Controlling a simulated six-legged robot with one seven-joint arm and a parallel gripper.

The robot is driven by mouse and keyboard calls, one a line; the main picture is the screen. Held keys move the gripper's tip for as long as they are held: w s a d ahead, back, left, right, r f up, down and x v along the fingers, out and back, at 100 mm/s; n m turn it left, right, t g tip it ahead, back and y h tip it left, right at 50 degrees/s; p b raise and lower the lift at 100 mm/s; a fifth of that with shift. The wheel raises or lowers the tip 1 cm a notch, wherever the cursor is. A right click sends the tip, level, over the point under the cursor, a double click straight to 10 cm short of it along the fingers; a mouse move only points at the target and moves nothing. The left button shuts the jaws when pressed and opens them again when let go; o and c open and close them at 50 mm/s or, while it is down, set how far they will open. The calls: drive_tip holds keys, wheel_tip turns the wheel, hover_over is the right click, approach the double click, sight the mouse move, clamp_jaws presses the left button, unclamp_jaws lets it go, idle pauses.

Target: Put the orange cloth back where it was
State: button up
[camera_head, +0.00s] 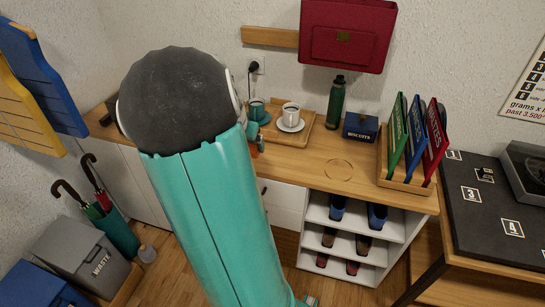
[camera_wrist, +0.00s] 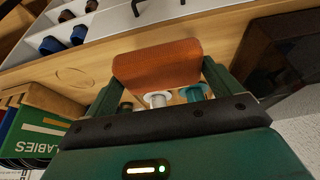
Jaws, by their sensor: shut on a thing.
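The orange cloth (camera_wrist: 158,62) is between the two fingers of my gripper (camera_wrist: 160,72) in the wrist view. It looks like a folded or rolled block, and the gripper is shut on it. The cloth appears above the wooden counter (camera_wrist: 215,45); I cannot tell how high. In the head view my own arm hides most of the gripper and the left middle of the counter (camera_head: 305,174). Only a small orange patch shows at the arm's right edge there, and I cannot tell for sure that it is the cloth.
On the counter are a wooden tray (camera_head: 293,139) with a white cup (camera_head: 291,115) and a teal cup (camera_head: 257,109), a green bottle (camera_head: 335,102), a blue biscuit box (camera_head: 360,127) and upright books (camera_head: 415,133). The counter around the ring mark (camera_head: 335,169) is clear.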

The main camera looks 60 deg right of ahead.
drive_tip(key=s+d+f, duration=0.1)
drive_tip(key=d+f, duration=0.1)
drive_tip(key=d, duration=0.2)
drive_tip(key=d+f, duration=0.3)
drive_tip(key=d, duration=0.1)
drive_tip(key=s+d+f, duration=0.1)
drive_tip(key=d+f, duration=0.2)
drive_tip(key=d, duration=0.1)
drive_tip(key=shift+s+d+f, duration=0.1)
drive_tip(key=shift+s+f, duration=0.15)
drive_tip(key=shift+s, duration=0.1)
drive_tip(key=shift+s+d+f, duration=0.1)
drive_tip(key=shift+d+f, duration=0.25)
drive_tip(key=shift+f, duration=0.05)
drive_tip(key=shift+d+f, duration=0.15)
drive_tip(key=shift+f, duration=0.8)
drive_tip(key=shift+d+f, duration=0.15)
drive_tip(key=shift+f, duration=0.75)
drive_tip(key=shift+f, duration=0.2)
drive_tip(key=o, duration=0.7)
drive_tip(key=shift+r, duration=0.15)
drive_tip(key=v, duration=1.2)
drive_tip(key=shift+r, duration=0.1)
